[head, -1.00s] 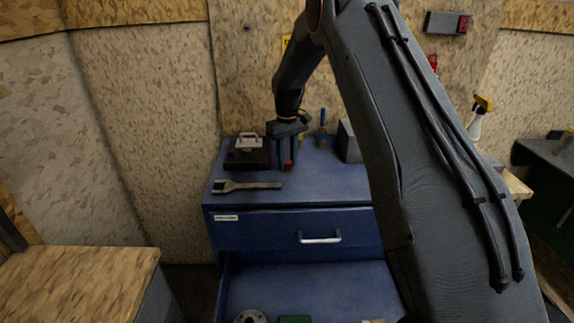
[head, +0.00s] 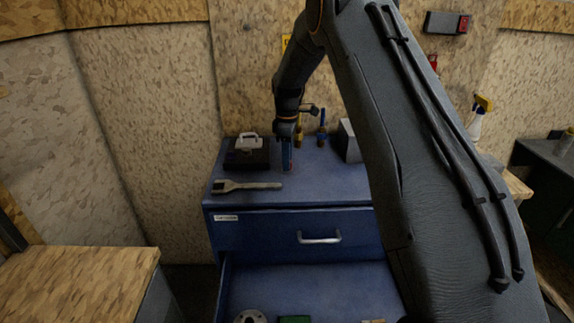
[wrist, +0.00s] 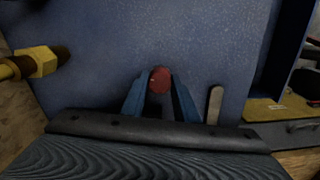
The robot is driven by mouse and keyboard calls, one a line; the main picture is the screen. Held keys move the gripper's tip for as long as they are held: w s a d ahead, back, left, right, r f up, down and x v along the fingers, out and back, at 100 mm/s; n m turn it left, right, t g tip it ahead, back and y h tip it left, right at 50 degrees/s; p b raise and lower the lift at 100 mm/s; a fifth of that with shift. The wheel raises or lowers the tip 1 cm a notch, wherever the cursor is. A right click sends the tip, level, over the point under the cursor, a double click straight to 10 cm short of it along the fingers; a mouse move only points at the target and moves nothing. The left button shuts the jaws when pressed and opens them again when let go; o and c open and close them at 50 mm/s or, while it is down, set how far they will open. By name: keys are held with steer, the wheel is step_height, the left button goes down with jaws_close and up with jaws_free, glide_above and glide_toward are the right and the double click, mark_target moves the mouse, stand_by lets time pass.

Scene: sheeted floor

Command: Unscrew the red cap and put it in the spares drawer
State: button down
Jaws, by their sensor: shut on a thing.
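The red cap (wrist: 160,80) shows in the wrist view as a round red disc between the two blue fingers of my gripper (wrist: 159,88). My gripper is shut on it. In the head view my gripper (head: 287,166) points down over the blue cabinet top, its fingers seen edge-on and the cap mostly hidden. What is under the cap is hidden, so I cannot tell whether it is still threaded on. Below, an open drawer (head: 320,283) stands pulled out under a shut drawer (head: 265,235). The shut drawer's label is too small to read.
A spanner (head: 247,186) lies near the cabinet top's front left. A dark box with a pale handle (head: 249,143) stands left of my gripper. Yellow and blue upright tools (head: 322,128) and a grey block (head: 348,142) stand right. The open drawer holds a grey disc (head: 250,317) and a green block (head: 294,319).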

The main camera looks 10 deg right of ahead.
steer(key=n, duration=0.9)
steer(key=shift+n, duration=0.4)
steer(key=c, duration=1.3)
jaws_free()
steer(key=shift+c, duration=0.8)
